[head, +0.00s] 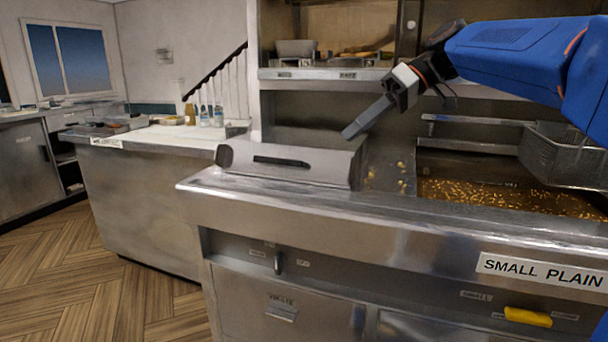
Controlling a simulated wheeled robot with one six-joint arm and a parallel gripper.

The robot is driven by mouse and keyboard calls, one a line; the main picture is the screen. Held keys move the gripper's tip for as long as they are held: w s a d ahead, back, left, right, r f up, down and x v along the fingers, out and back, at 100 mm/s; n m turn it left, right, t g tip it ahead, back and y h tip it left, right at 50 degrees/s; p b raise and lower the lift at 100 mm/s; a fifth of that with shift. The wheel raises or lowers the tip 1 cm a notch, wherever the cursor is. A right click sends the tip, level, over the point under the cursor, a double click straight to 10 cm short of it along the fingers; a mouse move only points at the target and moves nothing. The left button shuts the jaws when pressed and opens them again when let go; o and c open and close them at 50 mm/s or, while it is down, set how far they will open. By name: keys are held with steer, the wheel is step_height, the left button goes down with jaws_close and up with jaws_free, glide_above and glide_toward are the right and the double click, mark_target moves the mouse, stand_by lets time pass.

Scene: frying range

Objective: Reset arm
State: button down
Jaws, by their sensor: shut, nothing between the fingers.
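My blue arm reaches in from the upper right. My gripper (358,127) is at its end, with the grey fingers together and nothing between them. The fingers point down and to the left, and appear above the right part of the metal cover (290,161) with a dark slot-like handle. I cannot tell the exact gap between the fingertips and the cover.
The fryer vat (480,190) holds brown oil with floating bits. A wire basket (565,153) hangs at its right. A shelf (325,74) with pans is behind. A counter (170,137) with bottles stands left. The wooden floor (80,260) is clear.

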steer(key=s+d+f+m+t+h, duration=0.1)
steer(key=s+d+f+m+h, duration=0.2)
steer(key=s+d+f, duration=0.3)
steer(key=s+d+f+m+t+h, duration=0.2)
steer(key=s+d+f, duration=0.4)
steer(key=s+f, duration=0.5)
steer(key=s+d+f+m+t+h, duration=0.2)
steer(key=s+d+f+m+h, duration=0.2)
steer(key=s+f, duration=0.5)
step_height(320, 180, down, 8)
steer(key=shift+s+d+f+m+h, duration=0.3)
steer(key=shift+d+m+h, duration=0.1)
steer(key=shift+d+m, duration=0.7)
steer(key=shift+a+r, duration=0.1)
steer(key=shift+a, duration=0.05)
